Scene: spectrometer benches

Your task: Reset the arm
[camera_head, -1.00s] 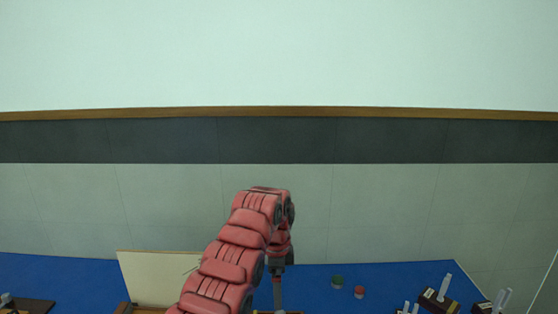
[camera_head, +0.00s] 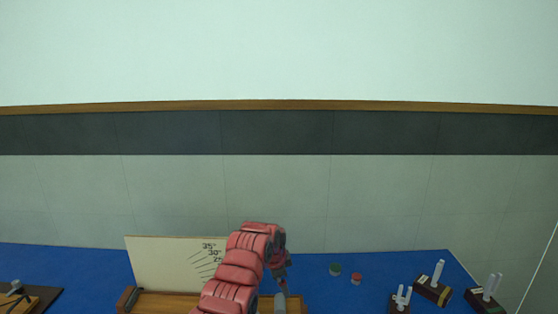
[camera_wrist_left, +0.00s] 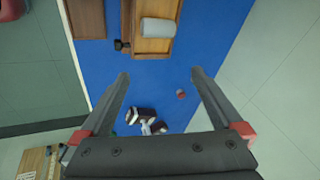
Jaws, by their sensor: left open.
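My left arm (camera_head: 236,275), padded in red, rises from the bottom of the head view and bends over the blue bench. Its gripper is small and partly hidden there. In the left wrist view the left gripper (camera_wrist_left: 159,76) is open, its two dark fingers wide apart with nothing between them but the bench below. My right arm and gripper are not in view.
A pale board with angle marks (camera_head: 160,262) stands behind a wooden base on the blue bench (camera_head: 70,262). A grey cylinder (camera_wrist_left: 161,28) lies on wood. Green (camera_head: 335,269) and red (camera_head: 356,278) pieces lie to the right, near dark blocks holding white cylinders (camera_head: 433,291).

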